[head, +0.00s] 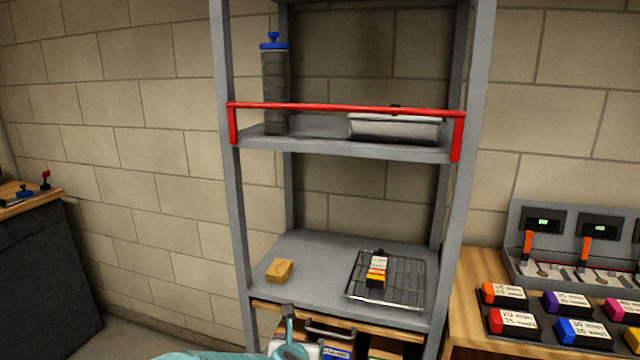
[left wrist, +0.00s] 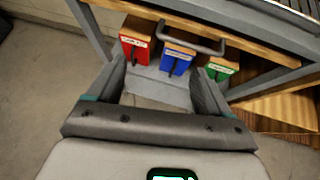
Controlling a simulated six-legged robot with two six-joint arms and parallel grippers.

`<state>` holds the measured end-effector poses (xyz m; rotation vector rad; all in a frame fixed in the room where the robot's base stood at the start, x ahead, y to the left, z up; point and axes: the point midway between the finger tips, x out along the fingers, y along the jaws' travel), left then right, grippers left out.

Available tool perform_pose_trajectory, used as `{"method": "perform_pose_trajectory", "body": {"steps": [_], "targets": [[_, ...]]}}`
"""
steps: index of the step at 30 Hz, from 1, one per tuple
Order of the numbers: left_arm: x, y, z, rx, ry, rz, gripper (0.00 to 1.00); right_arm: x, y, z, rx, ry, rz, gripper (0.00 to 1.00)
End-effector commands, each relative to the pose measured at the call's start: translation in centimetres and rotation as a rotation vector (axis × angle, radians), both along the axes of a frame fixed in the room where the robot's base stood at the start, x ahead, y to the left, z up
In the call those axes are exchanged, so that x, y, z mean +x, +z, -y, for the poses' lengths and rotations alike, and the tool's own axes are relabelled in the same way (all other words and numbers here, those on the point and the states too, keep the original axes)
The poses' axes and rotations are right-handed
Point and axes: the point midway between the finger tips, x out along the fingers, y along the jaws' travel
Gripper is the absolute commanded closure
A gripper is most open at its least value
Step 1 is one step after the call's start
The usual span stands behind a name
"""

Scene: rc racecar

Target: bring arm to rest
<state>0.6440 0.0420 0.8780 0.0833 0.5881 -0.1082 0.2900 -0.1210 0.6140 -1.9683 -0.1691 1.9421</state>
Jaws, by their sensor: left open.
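My left gripper (left wrist: 160,82) is open in the left wrist view, its two dark fingers apart with nothing between them. It points toward a low shelf bay under a wooden board with a grey handle (left wrist: 205,47). Beyond the fingertips, a red box (left wrist: 134,45), a blue box (left wrist: 176,62) and a green box (left wrist: 219,70) stand with labels facing me. In the head view, teal and dark parts of my arm show at the bottom middle, in front of the rack. My right gripper is not in view.
The grey rack (head: 237,220) holds a yellow-brown block (head: 279,270), a wire tray (head: 413,281) with a small labelled pack (head: 377,270), a grey bin (head: 395,129) and a blue-capped cylinder (head: 274,85) behind a red rail (head: 345,108). Chargers and labelled packs stand on the right bench (head: 470,290).

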Motion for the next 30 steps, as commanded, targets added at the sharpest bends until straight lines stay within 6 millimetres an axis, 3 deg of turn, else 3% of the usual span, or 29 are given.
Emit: {"method": "perform_pose_trajectory", "body": {"steps": [5, 8, 9, 11, 13, 15, 18, 21, 24, 30], "targets": [[-3.6, -8.3, -6.6, 0.164, -0.056, -0.177, 0.20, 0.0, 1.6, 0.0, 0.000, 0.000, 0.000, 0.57], [-8.5, -14.1, -10.1, 0.342, -0.242, -0.311, 0.20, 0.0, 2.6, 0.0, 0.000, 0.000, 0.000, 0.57], [-11.1, -16.2, -11.1, 0.419, -0.355, -0.363, 0.20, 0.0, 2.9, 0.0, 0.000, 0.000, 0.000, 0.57], [-15.3, -19.0, -12.0, 0.532, -0.563, -0.424, 0.20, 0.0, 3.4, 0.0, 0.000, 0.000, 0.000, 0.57], [-20.8, -21.4, -12.3, 0.653, -0.865, -0.459, 0.20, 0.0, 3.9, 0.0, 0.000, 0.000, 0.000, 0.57], [-25.9, -22.7, -11.7, 0.760, -1.204, -0.425, 0.20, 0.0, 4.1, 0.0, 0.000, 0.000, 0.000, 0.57], [-31.5, -23.2, -9.9, 0.897, -1.662, -0.259, 0.20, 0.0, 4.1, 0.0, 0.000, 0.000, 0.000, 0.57], [-34.7, -22.7, -8.4, 1.028, -2.010, -0.025, 0.20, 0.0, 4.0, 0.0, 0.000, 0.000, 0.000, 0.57], [-35.6, -22.4, -7.8, 1.142, -2.216, 0.174, 0.20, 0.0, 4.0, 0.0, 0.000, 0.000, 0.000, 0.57], [-35.6, -22.4, -7.8, 1.254, -2.352, 0.325, 0.20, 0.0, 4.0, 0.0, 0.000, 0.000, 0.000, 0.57]]}}
